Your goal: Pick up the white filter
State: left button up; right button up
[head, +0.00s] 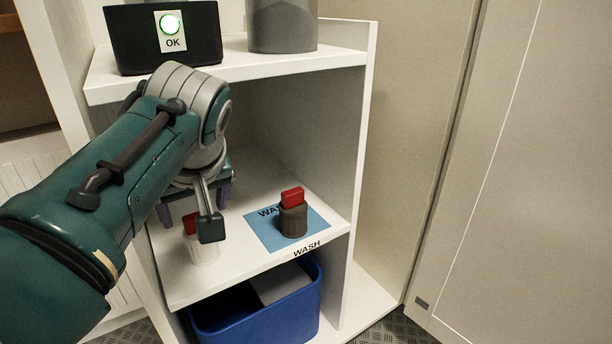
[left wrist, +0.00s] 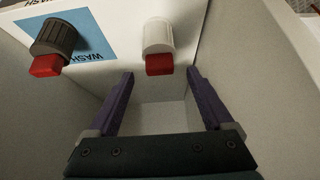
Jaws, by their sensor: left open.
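The white filter (head: 204,248) is a small white cylinder with a red tab, standing on the middle shelf left of the blue mat. My left arm partly hides it in the head view. In the left wrist view the white filter (left wrist: 159,38) lies ahead of the fingertips, roughly between their lines. My left gripper (left wrist: 160,75) is open and empty, its two purple fingers apart and not touching the filter. In the head view the left gripper (head: 193,205) is behind my wrist, just above the filter. My right gripper is not in view.
A dark brown filter (head: 292,221) with a red tab stands on the blue WASH mat (head: 262,233), right of the white one. A black box with a green OK light (head: 165,40) and a grey container (head: 282,25) are on the upper shelf. A blue bin (head: 255,326) is below.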

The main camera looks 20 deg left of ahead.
aim_at(200, 256)
pick_arm(q)
jog(key=b+x, duration=0.1)
jog(key=x, duration=0.2)
jog(key=shift+f, duration=0.25)
jog(key=shift+c, duration=0.3)
grip_shut()
dwell(0.3)
